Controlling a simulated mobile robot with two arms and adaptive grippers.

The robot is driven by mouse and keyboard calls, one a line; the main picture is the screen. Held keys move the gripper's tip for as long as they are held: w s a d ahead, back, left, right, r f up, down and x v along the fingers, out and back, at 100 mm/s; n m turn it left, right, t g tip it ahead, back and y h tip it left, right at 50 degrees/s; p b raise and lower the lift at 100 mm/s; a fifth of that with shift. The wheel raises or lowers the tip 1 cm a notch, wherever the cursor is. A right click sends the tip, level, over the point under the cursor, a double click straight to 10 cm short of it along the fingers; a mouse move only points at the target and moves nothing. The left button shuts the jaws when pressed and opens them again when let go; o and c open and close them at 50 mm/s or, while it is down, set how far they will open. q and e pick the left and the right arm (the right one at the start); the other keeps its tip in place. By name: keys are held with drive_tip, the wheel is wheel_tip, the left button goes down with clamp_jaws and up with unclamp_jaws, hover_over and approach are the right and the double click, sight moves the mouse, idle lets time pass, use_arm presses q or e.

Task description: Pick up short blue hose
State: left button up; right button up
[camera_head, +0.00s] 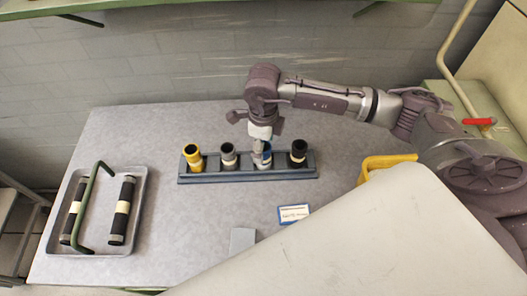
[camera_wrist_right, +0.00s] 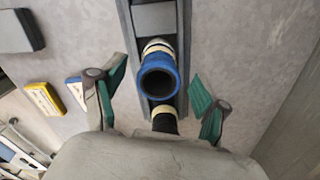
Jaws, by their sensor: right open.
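The short blue hose (camera_head: 267,152) stands upright in a dark rack (camera_head: 225,178) on the table, third from the left, with a pale band below its top. In the right wrist view the blue hose (camera_wrist_right: 157,80) shows its open round end toward the camera. My right gripper (camera_head: 259,150) is right at the blue hose and partly hides it in the head view. In the wrist view the right gripper (camera_wrist_right: 158,92) is open, with one green-padded finger on each side of the hose and visible gaps between. My left gripper is not in view.
The rack also holds a yellow hose (camera_head: 192,157), a grey hose (camera_head: 229,156) and a black hose (camera_head: 298,153). A tray (camera_head: 50,240) with two dark rollers is at the left. A label card (camera_head: 293,213) and grey block (camera_head: 243,240) lie in front.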

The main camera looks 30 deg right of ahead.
drive_tip(key=shift+s+f, duration=0.1)
drive_tip(key=shift+f, duration=1.45)
drive_tip(key=shift+c, duration=0.3)
clamp_jaws()
drive_tip(key=shift+r, duration=0.1)
